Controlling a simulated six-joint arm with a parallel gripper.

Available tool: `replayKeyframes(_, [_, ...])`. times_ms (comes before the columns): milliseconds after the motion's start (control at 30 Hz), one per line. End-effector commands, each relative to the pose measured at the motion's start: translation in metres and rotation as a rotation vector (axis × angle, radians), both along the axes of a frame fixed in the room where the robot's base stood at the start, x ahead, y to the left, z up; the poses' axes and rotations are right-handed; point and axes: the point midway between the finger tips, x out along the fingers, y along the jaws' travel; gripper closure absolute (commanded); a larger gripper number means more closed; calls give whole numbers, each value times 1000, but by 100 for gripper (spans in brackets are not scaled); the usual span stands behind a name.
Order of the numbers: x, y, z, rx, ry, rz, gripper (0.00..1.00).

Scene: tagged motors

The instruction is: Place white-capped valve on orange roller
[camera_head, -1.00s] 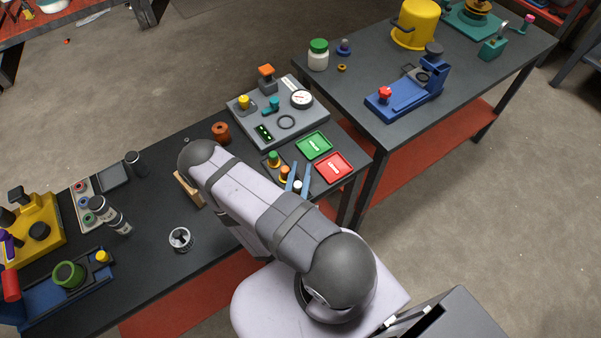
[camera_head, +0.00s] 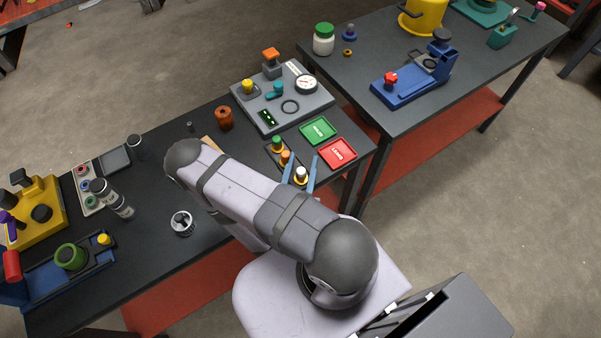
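The white-capped valve (camera_head: 301,175) stands at the near end of a small dark rack, in line with a green-capped and an orange-capped valve. The orange roller (camera_head: 223,118), a brownish-orange spool, stands upright on the bench left of the grey panel. My gripper (camera_head: 301,168) shows as two blue fingers spread apart, one on each side of the white cap. They look open, with a gap beside the cap. Whether they touch the valve cannot be told. My arm hides the gripper's body and part of the bench.
Green (camera_head: 319,131) and red (camera_head: 338,153) trays lie right of the rack. A grey panel (camera_head: 272,120) with a gauge stands behind. A silver round part (camera_head: 182,222) and black-and-grey cylinders stand on the left.

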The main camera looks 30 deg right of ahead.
Motion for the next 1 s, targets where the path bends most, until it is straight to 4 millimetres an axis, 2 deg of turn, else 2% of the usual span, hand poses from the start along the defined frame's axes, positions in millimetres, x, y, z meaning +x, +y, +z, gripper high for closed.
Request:
replayKeyframes(300, [-14,17,-1,0,1,5,61])
replayKeyframes(667, [-23,22,0,0,-3,0,61])
replayKeyframes(733, [-23,22,1,0,-3,-1,70])
replayKeyframes(1000, [-23,22,1,0,-3,-1,70])
